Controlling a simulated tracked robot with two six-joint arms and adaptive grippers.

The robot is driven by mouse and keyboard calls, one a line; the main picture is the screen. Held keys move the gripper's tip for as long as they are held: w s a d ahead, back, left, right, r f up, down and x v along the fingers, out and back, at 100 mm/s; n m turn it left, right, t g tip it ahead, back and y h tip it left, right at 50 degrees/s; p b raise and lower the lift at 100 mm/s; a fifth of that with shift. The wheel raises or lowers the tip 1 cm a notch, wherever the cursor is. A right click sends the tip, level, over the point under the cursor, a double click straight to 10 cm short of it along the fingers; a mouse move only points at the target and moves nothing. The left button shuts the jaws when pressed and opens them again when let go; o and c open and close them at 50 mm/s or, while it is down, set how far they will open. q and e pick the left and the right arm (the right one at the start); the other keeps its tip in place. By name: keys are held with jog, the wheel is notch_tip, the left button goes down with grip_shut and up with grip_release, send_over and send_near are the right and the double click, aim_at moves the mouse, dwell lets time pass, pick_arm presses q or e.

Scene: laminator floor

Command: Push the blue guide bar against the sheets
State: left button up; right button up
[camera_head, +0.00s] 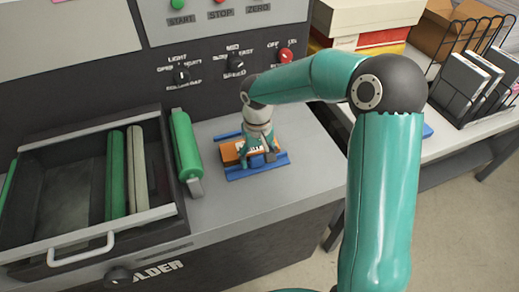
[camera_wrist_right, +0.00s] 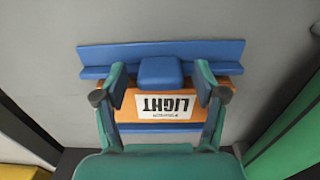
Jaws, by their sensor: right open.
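The blue guide bar (camera_head: 243,173) lies along the near side of the orange sheets (camera_head: 229,153) on the grey machine top. In the right wrist view the bar (camera_wrist_right: 110,55) crosses the top, with a blue block (camera_wrist_right: 160,72) at its middle. The orange sheets (camera_wrist_right: 128,112) carry a white label reading LIGHT, upside down there. My right gripper (camera_head: 257,157) is over the bar and sheets, its open fingers on either side of the blue block. I cannot tell whether the fingers touch it, or whether bar and sheets touch. My left gripper is not in view.
Another blue strip (camera_head: 228,135) lies behind the sheets. A green roller (camera_head: 185,145) and an open dark drawer (camera_head: 60,185) with rollers are to the left. A control panel with knobs (camera_head: 181,76) stands behind. Boxes and a wire rack (camera_head: 475,70) are at right.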

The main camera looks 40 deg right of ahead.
notch_tip(320, 180, up, 12)
jog(key=shift+f, duration=0.15)
dwell(0.3)
jog(key=c, duration=0.5)
jog(key=n, duration=0.2)
jog(key=shift+s+n, duration=0.3)
jog(key=shift+n, duration=0.1)
jog(key=shift+c, duration=0.3)
notch_tip(320, 180, up, 5)
jog(key=n+b, duration=0.4)
jog(key=n, duration=1.1)
send_over(259, 157)
jog(key=f, duration=0.5)
jog(key=f+b, duration=0.1)
jog(key=f, duration=0.4)
jog(key=f+b, duration=0.1)
jog(key=f, duration=0.4)
jog(key=shift+w+f, duration=0.3)
jog(key=shift+w, duration=0.05)
